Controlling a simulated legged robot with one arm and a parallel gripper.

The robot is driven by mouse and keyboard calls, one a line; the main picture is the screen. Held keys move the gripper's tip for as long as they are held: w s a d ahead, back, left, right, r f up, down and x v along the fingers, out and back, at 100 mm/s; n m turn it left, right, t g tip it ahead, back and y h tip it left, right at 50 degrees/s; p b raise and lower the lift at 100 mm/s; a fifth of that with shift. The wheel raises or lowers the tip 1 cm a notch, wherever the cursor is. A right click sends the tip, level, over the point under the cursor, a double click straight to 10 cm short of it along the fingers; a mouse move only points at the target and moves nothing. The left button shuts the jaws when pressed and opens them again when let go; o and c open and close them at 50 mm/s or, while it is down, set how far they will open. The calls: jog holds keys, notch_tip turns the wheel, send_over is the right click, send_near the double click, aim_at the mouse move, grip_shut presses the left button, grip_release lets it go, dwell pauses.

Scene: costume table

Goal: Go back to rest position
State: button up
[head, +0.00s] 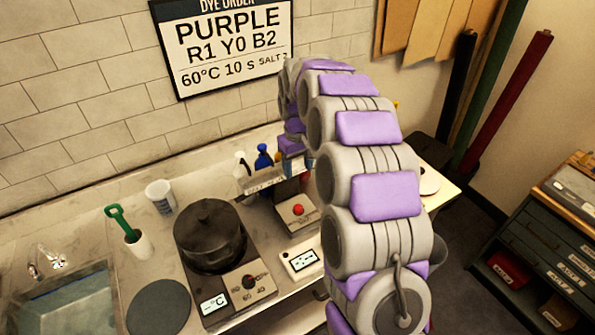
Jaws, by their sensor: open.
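My arm rises from the lower right, curves over the counter and bends down at its far end. My gripper (294,163) is small and partly hidden there, above the back of the counter near the bottles. It is open, and I see nothing held in it. A black lidded pot (209,236) stands on a hot plate (240,290) with a dial and a display.
A green-handled tool (119,221) stands in a white holder. A white cup (160,196), a dark round disc (158,307) and a sink (68,305) are at the left. A blue bottle (263,157) stands near the wall. A drawer cabinet (548,250) is at the right, past open floor.

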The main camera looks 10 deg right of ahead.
dwell(0.5)
jog(key=s+r+m+g, duration=0.1)
jog(key=s+r, duration=0.2)
jog(key=s, duration=0.8)
jog(key=s+r, duration=0.4)
jog(key=s, duration=0.7)
jog(key=s+f+m+b, duration=0.1)
jog(key=s+f+m, duration=0.1)
jog(key=s, duration=1.9)
jog(key=shift+d+f+m+g+b, duration=0.15)
jog(key=shift+f+m+g+b, duration=0.2)
jog(key=shift+f, duration=0.3)
